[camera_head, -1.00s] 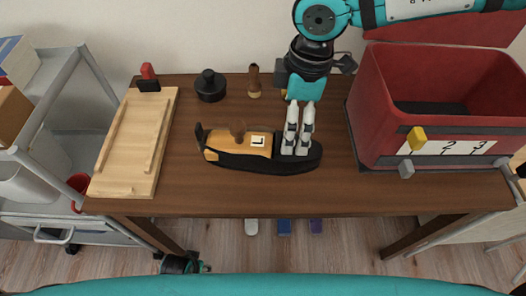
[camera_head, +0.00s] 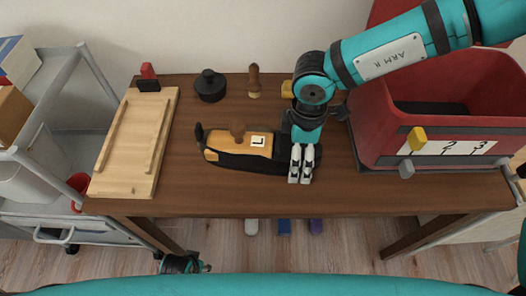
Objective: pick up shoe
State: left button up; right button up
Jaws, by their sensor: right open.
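The shoe (camera_head: 228,147), black with an orange-brown upper part and a white "L" label, lies on the brown table (camera_head: 220,199). My right gripper (camera_head: 301,165) comes down from the upper right over the toe end. Its two light grey fingers stand open with a narrow gap and hide part of the toe. Whether they touch the shoe cannot be told.
A red bin (camera_head: 362,120) with numbered labels and a yellow clip fills the table's right side. A wooden tray (camera_head: 152,110) lies at left. A black knobbed object (camera_head: 210,86) and a brown wooden peg (camera_head: 254,81) stand behind the shoe. The table's front strip is clear.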

jog(key=shift+f, duration=0.25)
jog(key=c, duration=1.5)
notch_tip(320, 180, up, 10)
jog(key=shift+r, duration=0.1)
jog(key=shift+c, duration=0.2)
jog(key=shift+s+f, duration=0.1)
jog(key=shift+f, duration=4.8)
